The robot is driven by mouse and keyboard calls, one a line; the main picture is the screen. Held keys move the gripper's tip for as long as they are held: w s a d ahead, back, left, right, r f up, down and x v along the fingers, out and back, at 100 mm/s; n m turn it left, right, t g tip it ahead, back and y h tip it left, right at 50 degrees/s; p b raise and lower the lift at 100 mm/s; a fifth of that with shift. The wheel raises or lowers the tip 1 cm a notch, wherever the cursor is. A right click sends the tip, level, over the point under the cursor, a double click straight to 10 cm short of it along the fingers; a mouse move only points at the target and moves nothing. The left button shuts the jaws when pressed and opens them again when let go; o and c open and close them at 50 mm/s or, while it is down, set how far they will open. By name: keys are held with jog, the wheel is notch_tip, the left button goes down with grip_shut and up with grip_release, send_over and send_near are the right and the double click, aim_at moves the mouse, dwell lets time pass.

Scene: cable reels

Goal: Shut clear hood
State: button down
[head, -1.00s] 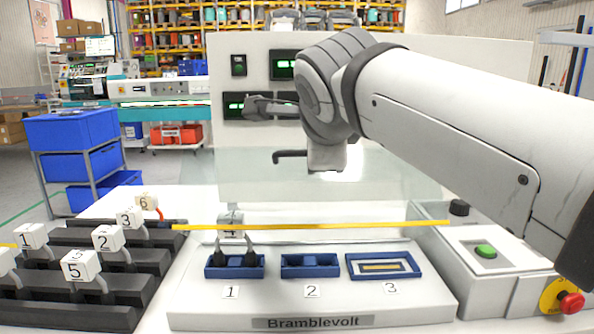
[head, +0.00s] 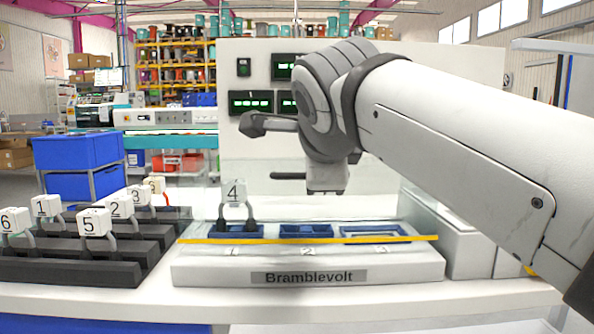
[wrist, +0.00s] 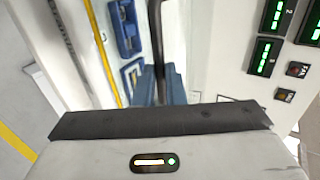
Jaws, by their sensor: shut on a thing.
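The clear hood (head: 262,214) is a see-through cover with a yellow front edge (head: 310,239). It is lowered over the row of blue sockets on the Bramblevolt station (head: 310,276), with the yellow edge low across their front. I cannot tell whether that edge touches the base. Its black bar handle (head: 288,176) shows above the sockets; the bar also runs between the blue pads in the wrist view (wrist: 156,45). My gripper (wrist: 160,88) is shut on this bar. In the head view my wrist hides the fingertips. The yellow edge also shows in the wrist view (wrist: 101,50).
A reel block marked 4 (head: 234,191) stands at the left socket (head: 237,231). Black racks (head: 90,272) with several numbered blocks stand to the left. The white panel with green displays (head: 251,102) rises behind. A control box (head: 473,240) is on the right.

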jog(key=shift+s+d, duration=0.1)
jog(key=shift+s, duration=0.1)
jog(key=c, duration=1.8)
grip_release()
jog(key=shift+w, duration=0.1)
jog(key=o, duration=0.3)
jog(key=shift+r, duration=0.1)
